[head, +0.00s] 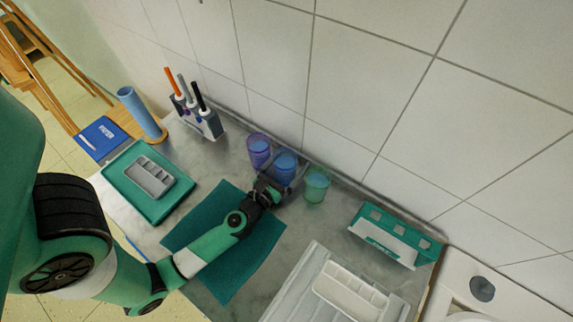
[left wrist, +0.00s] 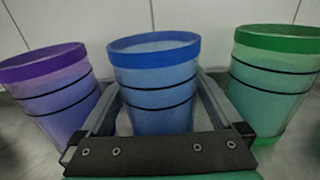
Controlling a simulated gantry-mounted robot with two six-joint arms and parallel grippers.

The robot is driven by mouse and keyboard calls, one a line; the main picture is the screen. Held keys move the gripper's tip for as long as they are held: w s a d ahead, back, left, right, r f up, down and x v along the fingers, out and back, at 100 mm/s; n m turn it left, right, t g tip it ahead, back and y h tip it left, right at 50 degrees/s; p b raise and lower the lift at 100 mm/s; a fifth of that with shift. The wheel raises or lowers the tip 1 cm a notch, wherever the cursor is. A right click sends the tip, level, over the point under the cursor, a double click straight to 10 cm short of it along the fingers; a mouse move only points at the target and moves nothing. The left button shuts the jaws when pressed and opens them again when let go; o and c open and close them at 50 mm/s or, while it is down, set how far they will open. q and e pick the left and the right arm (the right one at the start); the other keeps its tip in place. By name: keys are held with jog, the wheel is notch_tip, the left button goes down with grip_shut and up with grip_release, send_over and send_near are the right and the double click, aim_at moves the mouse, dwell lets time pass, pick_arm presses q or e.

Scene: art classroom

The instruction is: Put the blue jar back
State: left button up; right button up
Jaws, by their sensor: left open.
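The blue jar (head: 285,165) stands upright between the purple jar (head: 259,150) and the green jar (head: 316,184), in a row near the wall. In the left wrist view the blue jar (left wrist: 154,85) is in the middle, with the purple jar (left wrist: 55,95) on the left and the green jar (left wrist: 270,85) on the right. My left gripper (head: 283,185) is at the blue jar. Its fingers (left wrist: 155,110) are open, one on each side of the jar; whether they touch it I cannot tell. My right gripper is not in view.
A dark teal mat (head: 262,240) lies under my left arm. A brush holder (head: 205,122) stands left of the jars, and a green-white rack (head: 395,238) to the right. A teal tray (head: 120,185) is at left, a white tray (head: 345,295) at the front right. The tiled wall is close behind the jars.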

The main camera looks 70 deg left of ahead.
aim_at(279, 177)
pick_arm(q)
jog(key=b+v, duration=0.1)
jog(key=v, duration=0.9)
jog(key=shift+d, duration=0.1)
jog(key=shift+v, duration=0.95)
jog(key=shift+r, duration=0.15)
